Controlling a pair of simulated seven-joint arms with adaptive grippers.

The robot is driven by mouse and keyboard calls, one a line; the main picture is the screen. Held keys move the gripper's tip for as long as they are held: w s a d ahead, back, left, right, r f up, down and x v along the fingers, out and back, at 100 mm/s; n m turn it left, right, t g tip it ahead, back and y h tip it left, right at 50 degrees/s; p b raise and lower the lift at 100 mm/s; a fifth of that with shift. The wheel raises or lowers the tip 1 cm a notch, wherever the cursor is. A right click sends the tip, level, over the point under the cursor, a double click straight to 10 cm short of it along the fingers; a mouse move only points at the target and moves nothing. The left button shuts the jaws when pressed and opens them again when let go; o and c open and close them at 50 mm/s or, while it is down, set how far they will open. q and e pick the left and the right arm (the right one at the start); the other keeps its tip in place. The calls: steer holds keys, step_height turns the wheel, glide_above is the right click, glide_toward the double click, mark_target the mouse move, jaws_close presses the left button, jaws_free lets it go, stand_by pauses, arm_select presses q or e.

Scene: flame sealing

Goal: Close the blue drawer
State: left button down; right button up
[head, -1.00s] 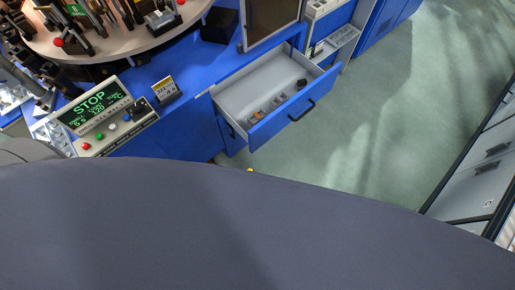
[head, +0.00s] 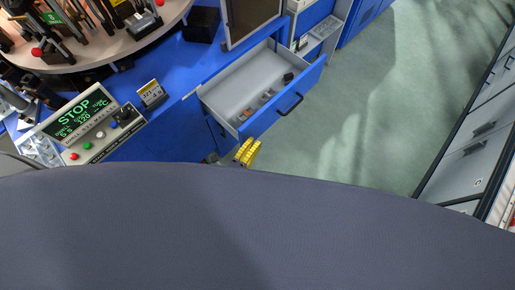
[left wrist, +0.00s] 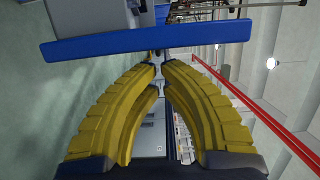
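The blue drawer (head: 312,77) stands pulled open from the blue cabinet in the head view, with its light grey inside showing. A dark handle (head: 290,104) is on its front. My left gripper (head: 250,147), with yellow fingers, is just below the drawer's near front corner in the head view, apart from the handle. In the left wrist view the fingers (left wrist: 160,68) bend in and their tips nearly meet, with nothing held. The blue drawer front (left wrist: 150,40) crosses that view just beyond the tips; whether they touch is unclear. My right gripper is out of view.
Several small items (head: 265,97) lie in the drawer. A control panel (head: 85,125) reading STOP and a small sign (head: 152,94) stand on the blue bench beside a round table (head: 95,50). The green floor (head: 370,120) right of the drawer is clear. Grey cabinets (head: 475,150) stand far right.

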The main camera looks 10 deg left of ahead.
arm_select(q)
steer(key=shift+w+a, duration=0.2)
steer(key=shift+a, duration=0.1)
